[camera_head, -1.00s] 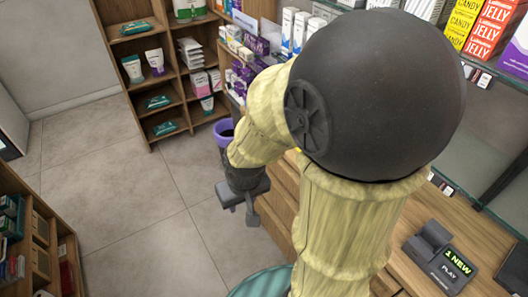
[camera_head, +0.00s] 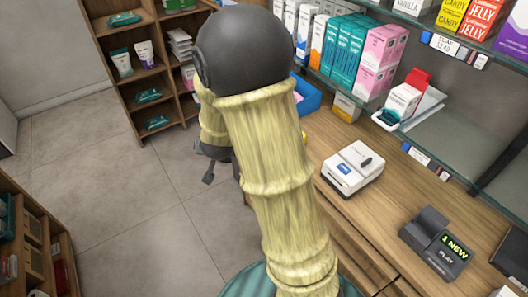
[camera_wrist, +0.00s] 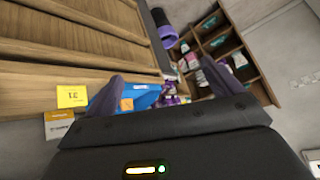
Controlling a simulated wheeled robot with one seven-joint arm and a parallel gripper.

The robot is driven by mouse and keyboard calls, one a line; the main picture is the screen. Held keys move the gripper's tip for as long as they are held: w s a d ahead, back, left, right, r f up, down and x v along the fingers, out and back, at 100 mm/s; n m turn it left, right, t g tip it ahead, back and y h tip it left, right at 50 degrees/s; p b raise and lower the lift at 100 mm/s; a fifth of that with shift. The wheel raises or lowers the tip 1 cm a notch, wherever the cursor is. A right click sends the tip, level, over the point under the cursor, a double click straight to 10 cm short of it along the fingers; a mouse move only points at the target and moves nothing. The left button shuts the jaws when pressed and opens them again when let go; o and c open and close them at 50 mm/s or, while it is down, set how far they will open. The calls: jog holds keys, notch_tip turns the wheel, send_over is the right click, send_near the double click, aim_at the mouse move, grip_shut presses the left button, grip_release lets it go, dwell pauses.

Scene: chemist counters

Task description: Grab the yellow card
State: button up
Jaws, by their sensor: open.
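The yellow card (camera_wrist: 71,96) shows in the wrist view at the left, with dark marks like "31" on it, beside the wooden counter's edge. In the head view only a small yellow bit (camera_head: 304,137) shows past my arm, perhaps the same card. My gripper (camera_wrist: 163,84) is open, its two dark fingers apart with nothing held between them. The card lies outside the fingers, to the left of the left one. In the head view my gripper (camera_head: 208,172) is partly hidden behind my arm, over the floor side of the counter.
A blue bin (camera_wrist: 130,98) is close to the left finger. A purple container (camera_wrist: 163,30) stands beyond. The wooden counter (camera_head: 335,215) carries a white device (camera_head: 353,169) and a dark payment terminal (camera_head: 437,243). Stocked glass shelves hang above. Open floor (camera_head: 150,215) lies left.

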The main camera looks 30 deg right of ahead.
jog(key=w+d+f+m+h+b, duration=0.1)
jog(key=w+d+f+m+h, duration=0.45)
jog(key=d+h, duration=0.35)
jog(key=s+d+f+m+g+h+b, duration=0.1)
jog(key=s+d+f+m+g+h, duration=0.1)
jog(key=s+d+m+g+h, duration=0.3)
jog(key=shift+s+d+f+h, duration=0.15)
jog(key=shift+s+d+h, duration=0.35)
jog(key=shift+h, duration=0.4)
jog(key=shift+d, duration=0.1)
jog(key=w+d+p, duration=0.1)
jog(key=d, duration=0.4)
jog(key=d+p, duration=0.1)
jog(key=d, duration=0.5)
jog(key=w+d+p, duration=0.1)
jog(key=d, duration=0.5)
jog(key=shift+w, duration=0.35)
